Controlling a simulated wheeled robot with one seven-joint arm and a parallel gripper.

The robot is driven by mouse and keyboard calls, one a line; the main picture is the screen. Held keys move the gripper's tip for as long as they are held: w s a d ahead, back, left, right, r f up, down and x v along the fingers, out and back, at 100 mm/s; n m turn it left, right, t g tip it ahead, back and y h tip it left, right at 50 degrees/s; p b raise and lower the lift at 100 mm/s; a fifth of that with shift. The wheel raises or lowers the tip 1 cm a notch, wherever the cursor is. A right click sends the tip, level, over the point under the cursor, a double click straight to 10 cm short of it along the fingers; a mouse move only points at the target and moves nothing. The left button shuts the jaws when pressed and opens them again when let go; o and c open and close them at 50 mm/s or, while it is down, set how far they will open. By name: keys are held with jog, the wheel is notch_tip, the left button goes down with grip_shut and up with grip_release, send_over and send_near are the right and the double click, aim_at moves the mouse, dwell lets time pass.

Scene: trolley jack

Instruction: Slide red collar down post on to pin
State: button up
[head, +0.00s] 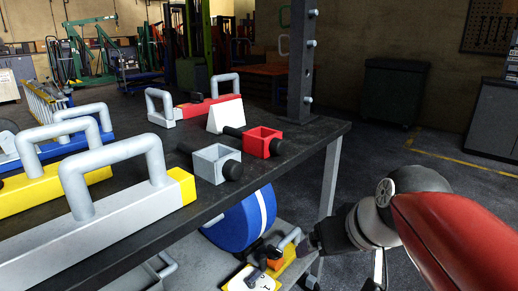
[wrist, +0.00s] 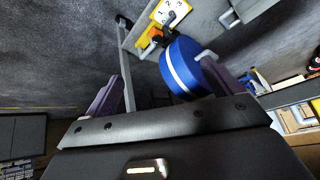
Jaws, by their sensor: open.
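The red collar (head: 262,142) is a square, open-topped sleeve with black knobs. It sits on the dark bench top near the right end, apart from the post. The dark upright post (head: 300,60) stands behind it to the right, with several pale pins (head: 309,42) on its right side; its top is out of view. My gripper (head: 312,240) is below the bench top level, right of the lower shelf and well away from the collar. In the wrist view my gripper (wrist: 165,85) has its purple fingers wide apart with nothing between them. The red collar cannot be made out there.
A grey collar (head: 216,165) sits beside the red one. A white wedge (head: 226,114) and handled bars, including a red one (head: 205,107), crowd the bench (head: 310,135). A blue wheel (head: 240,220) with a white stripe is below. Floor to the right is open.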

aim_at(254, 132)
jog(key=w+a+r+n+y+b, duration=0.2)
jog(key=w+r, duration=0.2)
jog(key=w, duration=0.3)
jog(key=w+a+r+n+t+y+b, duration=0.1)
jog(key=w+a+r+n+y+b, duration=0.1)
jog(key=w, duration=0.6)
jog(key=w+a+r+n+y+b, duration=0.2)
jog(key=w+a+r+n+y, duration=0.2)
jog(key=w+r, duration=0.3)
jog(key=shift+w+a+r+t, duration=0.1)
jog(key=shift+w+a+t, duration=0.15)
jog(key=shift+w+t, duration=0.15)
jog(key=x, duration=0.7)
jog(key=shift+w+a+r+p, duration=0.1)
jog(key=shift+a+p, duration=0.2)
jog(key=shift+p, duration=0.05)
jog(key=c, duration=1.4)
jog(key=shift+c, duration=1)
jog(key=shift+r, duration=0.15)
